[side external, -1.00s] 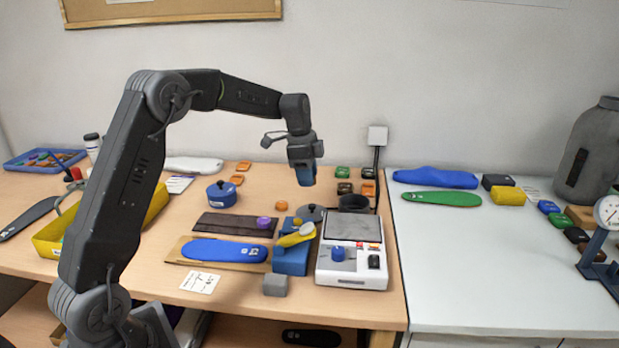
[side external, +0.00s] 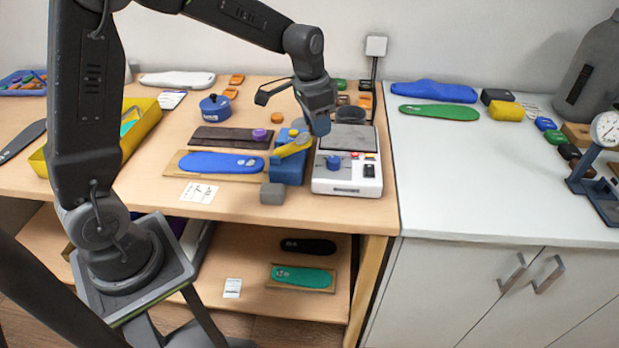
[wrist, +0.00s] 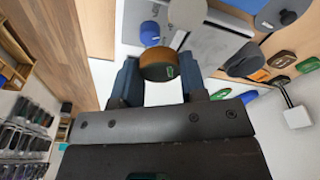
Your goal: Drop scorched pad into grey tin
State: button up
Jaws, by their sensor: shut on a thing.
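My gripper (wrist: 160,85) is shut on a brown, dark-sided round pad (wrist: 158,64), which looks like the scorched pad. In the side view my gripper (side external: 320,130) hangs above the left edge of the white hot plate unit, and the pad is hidden there. The grey tin (side external: 350,114), dark and round, stands behind the hot plate, to the right of and beyond my gripper. It also shows in the wrist view (wrist: 243,60), right of the held pad and apart from it. A grey lid with a knob (wrist: 283,12) lies nearby.
The hot plate unit (side external: 347,182) and a blue block with a yellow piece (side external: 290,148) are close below my gripper. Several small coloured pads (wrist: 282,60) lie beyond the tin. A post with a white box (side external: 376,47) rises behind it. The white counter (side external: 460,190) is mostly clear.

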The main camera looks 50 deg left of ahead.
jog(key=w+a+n, duration=0.1)
jog(key=w+a, duration=0.3)
jog(key=a, duration=0.3)
jog(key=w+a+r+n, duration=0.1)
jog(key=w+a, duration=0.2)
jog(key=a, duration=0.4)
jog(key=w+a+n, duration=0.1)
jog(key=w+a, duration=0.3)
jog(key=a, duration=0.2)
send_near(340, 109)
jog(key=shift+y, duration=0.3)
jog(key=d, duration=0.1)
jog(key=s+d+f, duration=0.1)
jog(key=d, duration=0.1)
jog(key=s+d+f, duration=0.1)
jog(key=shift+s+d+f, duration=0.2)
jog(key=shift+s+d, duration=0.05)
jog(key=shift+d, duration=0.15)
jog(key=shift+f, duration=1.9)
jog(key=shift+f, duration=0.15)
jog(key=shift+f, duration=0.1)
jog(key=o, duration=0.8)
jog(key=shift+o, duration=0.3)
